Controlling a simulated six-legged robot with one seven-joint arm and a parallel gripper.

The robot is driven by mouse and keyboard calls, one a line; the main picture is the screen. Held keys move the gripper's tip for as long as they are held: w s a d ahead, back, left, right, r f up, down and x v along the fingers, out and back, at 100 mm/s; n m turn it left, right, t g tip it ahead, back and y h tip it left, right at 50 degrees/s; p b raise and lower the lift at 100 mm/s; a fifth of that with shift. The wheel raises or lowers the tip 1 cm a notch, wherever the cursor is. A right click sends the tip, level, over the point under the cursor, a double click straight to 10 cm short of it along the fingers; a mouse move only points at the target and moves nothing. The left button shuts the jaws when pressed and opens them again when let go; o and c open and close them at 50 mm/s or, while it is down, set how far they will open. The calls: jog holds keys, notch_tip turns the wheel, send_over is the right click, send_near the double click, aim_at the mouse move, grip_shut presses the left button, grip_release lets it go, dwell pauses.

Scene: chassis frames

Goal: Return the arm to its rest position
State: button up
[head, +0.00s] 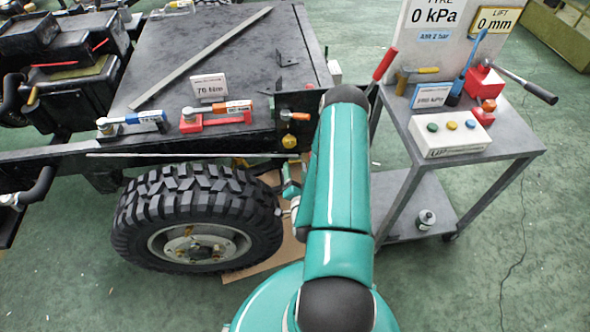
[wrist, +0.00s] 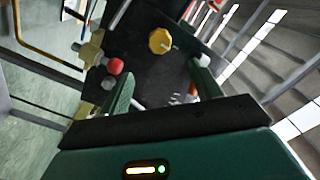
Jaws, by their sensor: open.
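My teal arm (head: 340,170) reaches forward from the bottom of the head view, between the chassis and the cart. Most of my gripper is hidden behind the arm there; a small teal part shows beside the tyre. In the wrist view my gripper (wrist: 160,82) is open, its two green fingers apart with nothing held between them. A dark plate with a yellow knob (wrist: 160,40) lies beyond the fingers. A red-tipped brass fitting (wrist: 115,66) is close to the left finger; I cannot tell whether they touch.
The chassis with a big tyre (head: 197,218) stands left of my arm. Two torque wrenches (head: 217,115) lie on its dark top. A grey cart (head: 505,142) with a button box (head: 452,134) and a red-handled lever (head: 384,65) stands close on the right. Green floor is clear at lower right.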

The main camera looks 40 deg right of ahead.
dwell(0.4)
jog(key=w+a+r+n+g+y, duration=0.1)
jog(key=w+r+n+y, duration=0.15)
jog(key=w+r, duration=0.25)
jog(key=w+a+r+n+y, duration=0.2)
jog(key=w+r+n, duration=0.1)
jog(key=w+r, duration=0.3)
jog(key=w+a+r+n+g+y, duration=0.1)
jog(key=a+r+n, duration=0.1)
jog(key=a+r, duration=0.35)
jog(key=a+r+n+g+y, duration=0.1)
jog(key=a+r+n+g, duration=0.15)
jog(key=r, duration=0.55)
jog(key=s+a+r+n+g+y, duration=0.2)
jog(key=s+a+r+n, duration=0.1)
jog(key=s+a+r, duration=0.7)
jog(key=s+a+r+n+g, duration=0.1)
jog(key=s+a+r, duration=0.2)
jog(key=s, duration=0.4)
jog(key=s+a+r+n+g+y, duration=0.1)
jog(key=s+a+r+g, duration=0.1)
jog(key=s, duration=0.5)
jog(key=shift+s+a+r+n, duration=0.4)
jog(key=shift+a+r, duration=0.25)
jog(key=shift+a, duration=0.6)
jog(key=shift+y, duration=0.25)
jog(key=shift+c, duration=0.4)
